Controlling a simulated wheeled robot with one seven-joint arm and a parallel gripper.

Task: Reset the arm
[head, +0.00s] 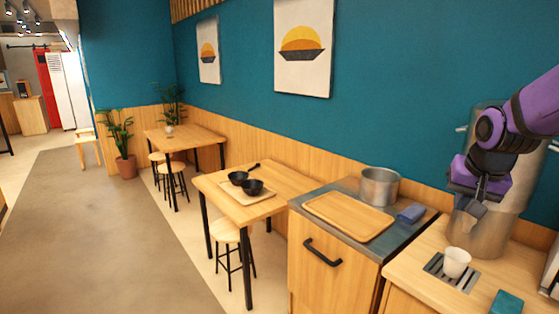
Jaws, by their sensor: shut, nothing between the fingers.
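My arm reaches in from the right edge in the head view, purple and black. My gripper (473,211) points down and is shut with nothing in it. It is in front of a large metal urn (487,238) on the right counter, above and to the right of a white cup (456,262). I cannot tell whether the gripper touches the urn.
The cup stands on a dark grate (452,272). A wooden tray (349,217), a metal pot (380,186) and a blue cloth-like item (411,213) are on the neighbouring counter. Two dark bowls sit on a table (281,183) further left. The floor (130,235) at left is clear.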

